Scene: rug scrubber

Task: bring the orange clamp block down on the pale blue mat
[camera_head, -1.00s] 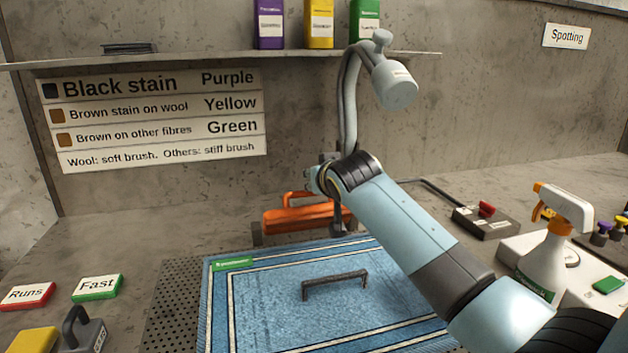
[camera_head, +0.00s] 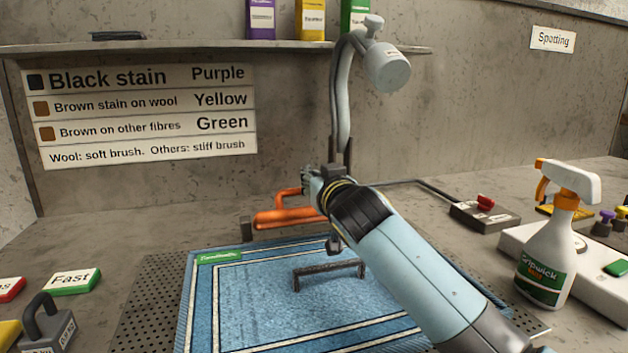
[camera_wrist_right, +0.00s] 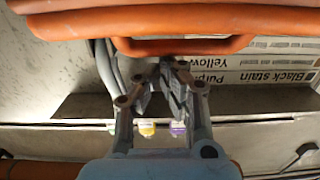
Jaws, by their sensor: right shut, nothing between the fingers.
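The orange clamp block (camera_head: 285,218) is a long bar with a raised handle loop, standing behind the pale blue mat (camera_head: 232,305). My right gripper and forearm hide its right end in the head view. It also crosses the top of the right wrist view (camera_wrist_right: 120,22), its handle loop (camera_wrist_right: 190,47) just beyond the fingertips. My right gripper (camera_head: 308,182) is shut and empty, close to the handle; I cannot tell whether they touch. Its fingers also show in the right wrist view (camera_wrist_right: 168,72). The mat lies flat with white border lines. My left gripper is out of view.
A dark handle (camera_head: 328,270) stands on the mat. A spray bottle (camera_head: 548,250) and a red-buttoned box (camera_head: 484,212) are at right. A lamp (camera_head: 388,68) hangs above. A grey weight (camera_head: 46,325) and a green Fast block (camera_head: 72,281) are at left.

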